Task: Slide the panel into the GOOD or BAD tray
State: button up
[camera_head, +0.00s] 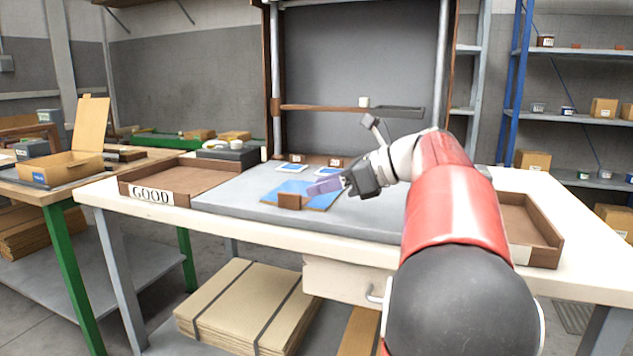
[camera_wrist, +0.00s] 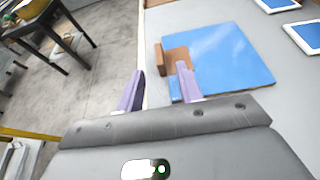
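The flat blue panel (camera_head: 317,200) lies on the grey work surface, and it fills the upper right of the wrist view (camera_wrist: 225,55). A small brown block (camera_head: 289,201) stands at its near edge; it also shows in the wrist view (camera_wrist: 163,58). My gripper (camera_head: 325,185) has purple fingers, apart and with nothing visibly held between them (camera_wrist: 158,88). It is over or beside the panel, close to the block; I cannot tell whether it touches. The GOOD tray (camera_head: 183,198) is at the left. A second brown tray (camera_head: 545,253) is at the right, its label hidden by my arm.
Two small blue-and-white cards (camera_head: 292,168) lie behind the panel. A brown shelf bar (camera_head: 320,108) crosses the backboard above. The grey surface between the panel and the GOOD tray looks clear (camera_head: 235,190). A side table with boxes (camera_head: 60,168) stands at left.

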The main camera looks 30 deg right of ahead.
aim_at(295, 194)
jog(key=shift+s, duration=0.1)
jog(key=shift+b+x, duration=0.3)
jog(key=shift+x, duration=3.65)
grip_shut()
